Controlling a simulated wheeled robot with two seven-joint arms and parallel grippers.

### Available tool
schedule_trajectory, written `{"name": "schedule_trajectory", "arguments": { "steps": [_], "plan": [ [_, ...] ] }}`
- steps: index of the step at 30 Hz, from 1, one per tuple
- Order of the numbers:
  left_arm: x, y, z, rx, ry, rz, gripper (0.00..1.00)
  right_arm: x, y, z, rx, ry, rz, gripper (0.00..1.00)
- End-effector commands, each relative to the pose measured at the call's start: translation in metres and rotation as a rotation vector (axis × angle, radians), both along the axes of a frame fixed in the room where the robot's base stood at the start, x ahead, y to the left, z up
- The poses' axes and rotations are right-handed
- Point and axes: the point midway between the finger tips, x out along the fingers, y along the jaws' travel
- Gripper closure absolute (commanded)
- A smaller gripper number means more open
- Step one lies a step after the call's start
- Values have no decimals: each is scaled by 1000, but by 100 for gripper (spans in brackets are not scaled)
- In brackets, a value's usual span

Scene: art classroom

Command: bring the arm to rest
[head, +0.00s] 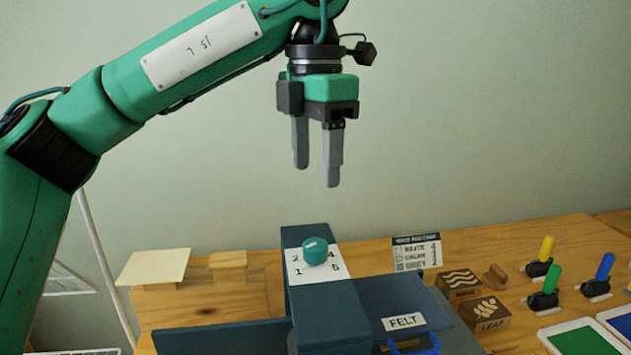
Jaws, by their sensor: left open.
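My left arm comes in from the left, green with a white label plate. Its left gripper (317,175) points down with two grey fingers apart, open and empty. It hangs in the air in front of the wall, above a teal knob (315,250) and apart from it. The knob sits on a white number card (299,268) on top of a dark blue box (305,237). My right gripper is not in view.
A felt-labelled box (372,297) with a blue handle stands on the wooden table. Stamp blocks (458,284), colored-handled tools (540,285), ink pads (583,341) and a small sign (417,252) are at the right. A cream pad (153,266) lies at the left.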

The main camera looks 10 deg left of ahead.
Motion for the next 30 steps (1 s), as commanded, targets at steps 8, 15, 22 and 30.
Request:
{"name": "schedule_trajectory", "arguments": {
  "steps": [8,15,22,30],
  "plan": [
    [0,0,13,0,0,-1,44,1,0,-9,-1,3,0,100],
    [0,0,13,0,0,-1,44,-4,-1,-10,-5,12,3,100],
    [0,0,48,-1,-1,-1,44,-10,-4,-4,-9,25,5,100],
    [0,0,120,0,0,0,44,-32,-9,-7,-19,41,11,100]
  ]
}}
